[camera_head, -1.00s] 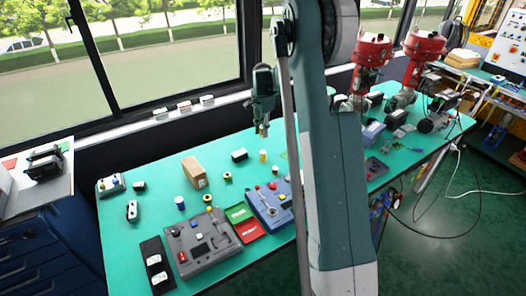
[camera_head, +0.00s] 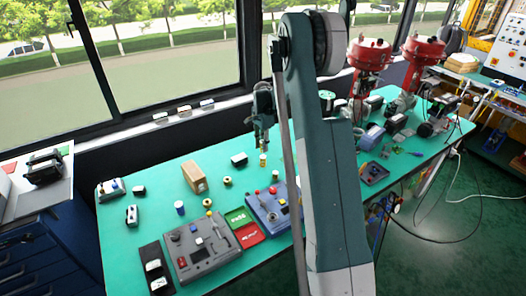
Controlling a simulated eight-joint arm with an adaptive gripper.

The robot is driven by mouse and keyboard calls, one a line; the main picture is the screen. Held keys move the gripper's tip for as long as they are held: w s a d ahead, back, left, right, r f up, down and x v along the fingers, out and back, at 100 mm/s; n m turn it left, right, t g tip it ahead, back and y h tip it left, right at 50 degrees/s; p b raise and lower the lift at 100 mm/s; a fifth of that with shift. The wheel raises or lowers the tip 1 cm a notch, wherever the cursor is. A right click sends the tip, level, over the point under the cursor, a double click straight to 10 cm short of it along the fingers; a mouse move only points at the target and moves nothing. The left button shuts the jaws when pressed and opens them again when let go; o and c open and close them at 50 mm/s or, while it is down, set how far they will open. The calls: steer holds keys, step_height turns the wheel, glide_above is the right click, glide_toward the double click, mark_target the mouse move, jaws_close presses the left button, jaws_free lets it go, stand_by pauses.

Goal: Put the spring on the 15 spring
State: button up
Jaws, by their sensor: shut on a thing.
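My gripper (camera_head: 262,147) points down over the back of the green bench, just left of my arm's large link. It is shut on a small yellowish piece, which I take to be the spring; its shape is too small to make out. Right below the fingertips stands a small yellow and white cylinder (camera_head: 263,160) on the bench. The gap between the two is tiny, and I cannot tell whether they touch. No number 15 is readable, so I cannot tell which piece is the 15 spring.
A cardboard box (camera_head: 195,177), a black block (camera_head: 239,160) and small yellow spools (camera_head: 227,181) stand left of the gripper. A blue-grey positioner housing (camera_head: 270,207), green tray (camera_head: 238,217), red tray (camera_head: 250,236) and grey housing (camera_head: 203,248) lie in front. The green bench (camera_head: 150,180) has clear patches.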

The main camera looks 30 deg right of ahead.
steer(key=shift+f, duration=1.65)
steer(key=shift+f, duration=0.15)
steer(key=o, duration=0.9)
step_height(320, 180, up, 12)
steer(key=shift+r, duration=0.15)
